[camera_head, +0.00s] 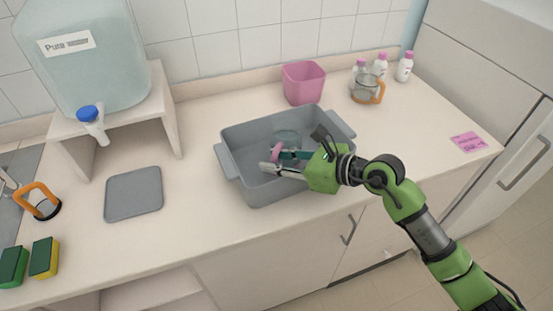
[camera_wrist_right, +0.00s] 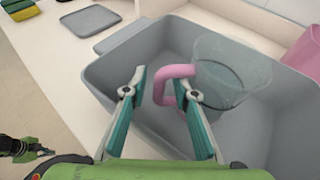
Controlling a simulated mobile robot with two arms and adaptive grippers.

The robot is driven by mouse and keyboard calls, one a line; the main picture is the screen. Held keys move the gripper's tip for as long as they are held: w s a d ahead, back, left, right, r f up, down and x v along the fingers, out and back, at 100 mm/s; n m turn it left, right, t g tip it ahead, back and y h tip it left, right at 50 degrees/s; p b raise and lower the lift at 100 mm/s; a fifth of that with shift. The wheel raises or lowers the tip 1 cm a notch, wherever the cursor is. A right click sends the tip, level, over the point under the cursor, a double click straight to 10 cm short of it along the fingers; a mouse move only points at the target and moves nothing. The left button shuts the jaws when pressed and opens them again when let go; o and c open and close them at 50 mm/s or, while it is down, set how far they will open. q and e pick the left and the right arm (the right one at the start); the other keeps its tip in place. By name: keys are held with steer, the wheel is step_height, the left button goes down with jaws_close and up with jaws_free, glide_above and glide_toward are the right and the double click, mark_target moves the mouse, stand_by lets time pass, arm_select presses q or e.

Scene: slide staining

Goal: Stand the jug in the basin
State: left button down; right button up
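A clear glass jug (camera_wrist_right: 232,75) with a pink handle (camera_wrist_right: 172,82) is inside the grey basin (camera_wrist_right: 110,65). It looks upright, but I cannot tell whether its base sits flat on the floor. In the head view the jug (camera_head: 287,138) is partly hidden by my right gripper (camera_head: 283,163), and the basin (camera_head: 245,187) stands on the counter. In the wrist view my right gripper (camera_wrist_right: 158,93) is open, with its fingers apart on either side of the pink handle. My left gripper (camera_wrist_right: 42,150) shows small at the lower left of the wrist view; its fingers are unclear.
A pink tub (camera_head: 303,83) stands behind the basin. An orange-handled glass jug (camera_head: 364,91) stands near white bottles (camera_head: 404,67). A grey mat (camera_head: 133,194) lies left of the basin, below a water container (camera_head: 85,70) on a stand. Sponges (camera_head: 44,257) lie at the front left.

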steer(key=shift+r+p, duration=0.45)
steer(key=shift+r, duration=0.4)
steer(key=shift+s+d+f+b, duration=0.15)
steer(key=shift+s+d+b, duration=0.2)
steer(key=shift+d+b, duration=0.3)
steer(key=b+v, duration=0.2)
steer(key=v, duration=0.8)
steer(key=shift+s, duration=0.25)
